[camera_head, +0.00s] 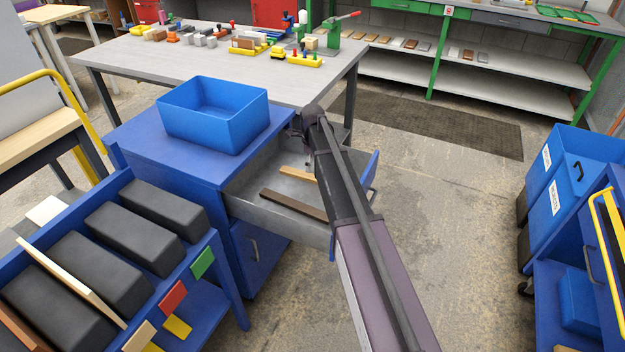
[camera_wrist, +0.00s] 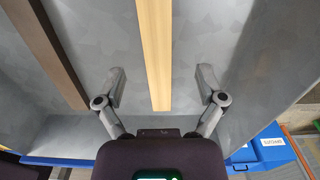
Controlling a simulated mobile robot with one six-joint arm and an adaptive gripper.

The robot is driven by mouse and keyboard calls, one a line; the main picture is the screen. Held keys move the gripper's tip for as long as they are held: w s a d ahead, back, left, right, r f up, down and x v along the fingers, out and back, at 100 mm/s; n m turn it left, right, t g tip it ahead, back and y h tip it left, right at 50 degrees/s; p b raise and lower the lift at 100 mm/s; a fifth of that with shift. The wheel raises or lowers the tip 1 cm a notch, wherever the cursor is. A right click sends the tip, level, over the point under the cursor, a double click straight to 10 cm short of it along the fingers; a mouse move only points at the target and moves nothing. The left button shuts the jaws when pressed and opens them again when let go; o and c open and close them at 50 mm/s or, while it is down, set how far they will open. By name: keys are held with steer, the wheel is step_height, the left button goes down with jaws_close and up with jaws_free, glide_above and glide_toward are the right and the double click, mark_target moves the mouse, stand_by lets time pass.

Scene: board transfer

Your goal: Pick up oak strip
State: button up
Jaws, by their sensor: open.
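The oak strip, a light tan wooden bar (camera_head: 297,174), lies in the open grey drawer (camera_head: 250,212) of the blue cabinet. In the wrist view the oak strip (camera_wrist: 154,50) runs from the top edge down to an end between my fingers. My gripper (camera_wrist: 161,87) is open above the drawer, one finger on each side of the strip and apart from it. In the head view my arm hides part of the drawer and most of the gripper. A dark brown strip (camera_head: 294,205) lies nearer in the same drawer; it shows at left in the wrist view (camera_wrist: 45,52).
A blue open bin (camera_head: 212,135) stands on the cabinet top. A blue rack with black blocks (camera_head: 130,232) is at left. A grey workbench (camera_head: 180,62) with small parts is behind. Blue bins (camera_head: 570,180) stand at right. The floor between is clear.

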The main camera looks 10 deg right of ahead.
mark_target(313, 176)
steer(key=shift+s+f+b, duration=0.2)
steer(key=shift+f+b, duration=2.35)
steer(key=shift+f, duration=0.05)
jaws_close()
